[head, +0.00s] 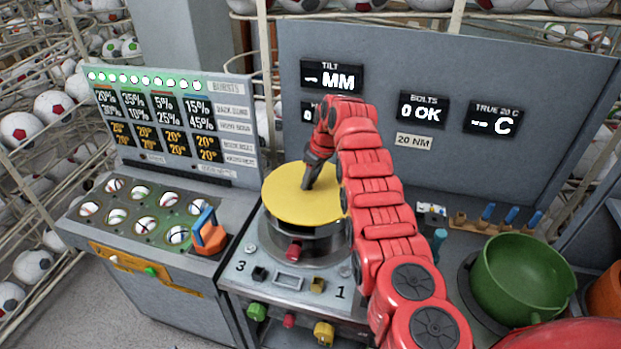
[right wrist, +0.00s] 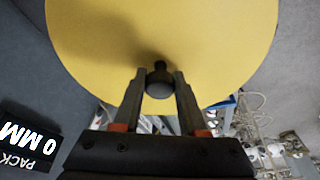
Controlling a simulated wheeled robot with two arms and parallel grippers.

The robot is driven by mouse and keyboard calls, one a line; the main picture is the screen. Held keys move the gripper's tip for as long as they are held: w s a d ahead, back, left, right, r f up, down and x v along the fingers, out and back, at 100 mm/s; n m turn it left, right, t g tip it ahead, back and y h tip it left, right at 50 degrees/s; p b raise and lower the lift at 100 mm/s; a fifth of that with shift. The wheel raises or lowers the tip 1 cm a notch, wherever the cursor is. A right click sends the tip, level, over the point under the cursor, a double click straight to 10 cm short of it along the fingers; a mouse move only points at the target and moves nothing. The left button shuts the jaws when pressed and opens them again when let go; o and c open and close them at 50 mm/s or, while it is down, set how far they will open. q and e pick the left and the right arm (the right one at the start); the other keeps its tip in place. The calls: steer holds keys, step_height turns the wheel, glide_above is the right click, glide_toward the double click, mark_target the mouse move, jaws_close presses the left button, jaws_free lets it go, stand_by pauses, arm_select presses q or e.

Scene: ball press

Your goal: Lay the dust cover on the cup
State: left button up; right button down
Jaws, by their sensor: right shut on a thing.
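The dust cover (head: 290,200) is a flat yellow disc. In the head view it sits over the round metal cup (head: 300,243), whose side shows below it. I cannot tell whether the cover touches the cup's rim, which is hidden under it. My right gripper (head: 311,180) comes down from above and is shut on the cover's dark knob. In the right wrist view the fingers (right wrist: 159,85) close on either side of that knob (right wrist: 160,80), with the yellow disc (right wrist: 215,45) filling the top. My left gripper is not in view.
A grey panel with displays (head: 423,111) stands behind. A green bowl (head: 523,275) is at the right, near several blue-handled tools (head: 488,212). A board of balls (head: 145,212) and an orange-and-blue piece (head: 208,235) are at the left. Numbered knobs line the press front.

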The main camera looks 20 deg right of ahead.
steer(key=shift+f, duration=0.2)
steer(key=shift+c, duration=1.9)
jaws_free()
steer(key=shift+s+r+b, duration=0.1)
steer(key=shift+r+b, duration=0.25)
steer(key=shift+b, duration=0.1)
steer(key=b+v, duration=0.1)
steer(key=v, duration=1.5)
steer(key=shift+r+b, duration=0.3)
steer(key=shift+r, duration=0.05)
